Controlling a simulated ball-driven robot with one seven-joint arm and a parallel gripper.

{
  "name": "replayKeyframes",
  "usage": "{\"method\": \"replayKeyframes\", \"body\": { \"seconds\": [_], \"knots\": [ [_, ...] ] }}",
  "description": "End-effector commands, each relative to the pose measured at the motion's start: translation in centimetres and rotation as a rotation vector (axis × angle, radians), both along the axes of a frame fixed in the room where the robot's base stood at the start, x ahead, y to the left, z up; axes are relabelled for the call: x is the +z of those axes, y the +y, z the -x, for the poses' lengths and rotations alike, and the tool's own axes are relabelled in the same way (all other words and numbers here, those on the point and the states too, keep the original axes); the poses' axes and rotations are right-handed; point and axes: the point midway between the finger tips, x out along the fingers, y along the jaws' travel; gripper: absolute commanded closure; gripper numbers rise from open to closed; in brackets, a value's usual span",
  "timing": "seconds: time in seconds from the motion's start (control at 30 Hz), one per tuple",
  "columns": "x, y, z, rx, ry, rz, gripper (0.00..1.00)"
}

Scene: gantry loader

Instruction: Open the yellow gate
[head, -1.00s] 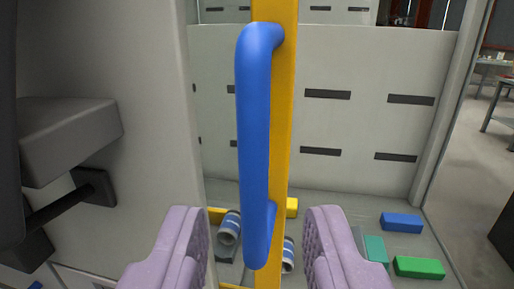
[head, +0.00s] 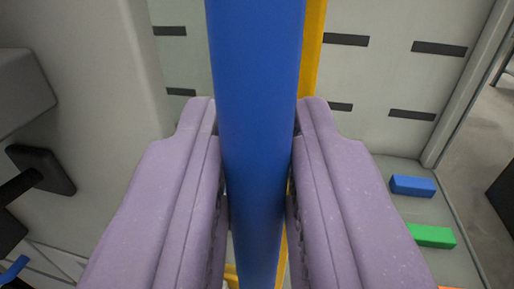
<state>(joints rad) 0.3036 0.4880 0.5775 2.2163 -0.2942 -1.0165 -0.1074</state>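The blue handle (head: 256,60) is a thick vertical bar that fills the middle of the head view. It is fixed to the yellow gate (head: 313,45), of which a narrow upright strip shows just behind and to the right. My gripper (head: 256,135) has one pale purple finger on each side of the handle. Both fingers press close against it and appear shut on it. The handle's ends are out of view, and most of the gate is hidden behind the handle and fingers.
Behind the gate is a pale slotted panel (head: 385,75). A blue block (head: 412,186) and a green block (head: 432,236) lie on the floor inside at right. A grey wall with a dark fitting (head: 40,170) stands close at left. Open floor shows at far right.

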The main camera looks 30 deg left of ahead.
Motion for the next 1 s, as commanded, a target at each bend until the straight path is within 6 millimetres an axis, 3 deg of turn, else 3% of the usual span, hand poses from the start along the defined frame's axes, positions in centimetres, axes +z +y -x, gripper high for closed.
{"method": "replayKeyframes", "body": {
  "seconds": [0.13, 0.4, 0.7, 0.73, 0.77, 0.8, 1.0],
  "knots": [
    [-0.1, 0.5, 0.1, 0.002, -0.001, 0.0, 1.0],
    [-0.2, 4.3, 1.2, 0.003, -0.003, 0.0, 1.0],
    [0.1, 4.4, 1.3, -0.001, 0.0, -0.001, 1.0],
    [0.1, 4.4, 1.3, -0.001, 0.0, -0.001, 0.74],
    [0.1, 4.4, 1.3, -0.001, 0.0, -0.001, 0.67],
    [0.0, 4.4, 1.3, -0.001, 0.0, -0.001, 0.63],
    [0.0, 4.4, 1.3, -0.001, 0.0, 0.0, 0.63]
  ]
}}
